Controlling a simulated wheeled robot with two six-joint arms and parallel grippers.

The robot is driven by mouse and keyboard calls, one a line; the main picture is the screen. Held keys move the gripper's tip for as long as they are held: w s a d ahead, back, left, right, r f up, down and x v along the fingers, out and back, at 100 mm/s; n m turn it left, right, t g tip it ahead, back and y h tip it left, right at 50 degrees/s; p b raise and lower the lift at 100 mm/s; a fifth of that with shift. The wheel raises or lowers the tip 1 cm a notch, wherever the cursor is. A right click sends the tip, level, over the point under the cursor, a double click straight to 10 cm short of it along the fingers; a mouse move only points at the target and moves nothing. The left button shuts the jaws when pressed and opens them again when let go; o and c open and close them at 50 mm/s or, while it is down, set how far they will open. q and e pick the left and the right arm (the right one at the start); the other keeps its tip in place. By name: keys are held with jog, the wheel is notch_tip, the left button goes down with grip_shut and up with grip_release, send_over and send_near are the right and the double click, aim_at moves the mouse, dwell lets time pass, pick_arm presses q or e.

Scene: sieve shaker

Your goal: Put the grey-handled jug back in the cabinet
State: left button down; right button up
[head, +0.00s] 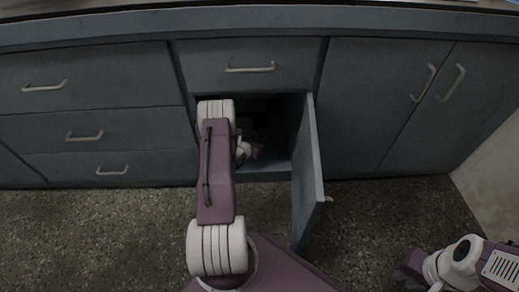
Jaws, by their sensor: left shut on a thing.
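The cabinet (270,175) is the open compartment under the middle drawer, and its inside is dark. Its door (308,175) stands open on the right side of the opening. My left arm reaches forward into the opening. My left gripper (255,150) is inside, low in the compartment and partly hidden by my own arm. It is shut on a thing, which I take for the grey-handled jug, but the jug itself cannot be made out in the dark. My right gripper is not in view; only part of my right arm shows at the bottom right.
The middle drawer (250,66) above the opening is closed. Closed drawers (90,80) are on the left, and closed double doors (385,105) are on the right. The open door sticks out over the speckled floor (400,215), close to the right of my left arm.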

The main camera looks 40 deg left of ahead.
pick_arm(q)
notch_tip(320, 180, down, 4)
jog(key=b, duration=0.4)
jog(key=shift+f, duration=0.2)
jog(key=shift+r, duration=0.3)
jog(key=c, duration=1.8)
grip_release()
jog(key=shift+f, duration=0.2)
jog(key=o, duration=0.3)
jog(key=shift+r, duration=0.1)
jog(key=p+v, duration=0.9)
jog(key=v, duration=0.3)
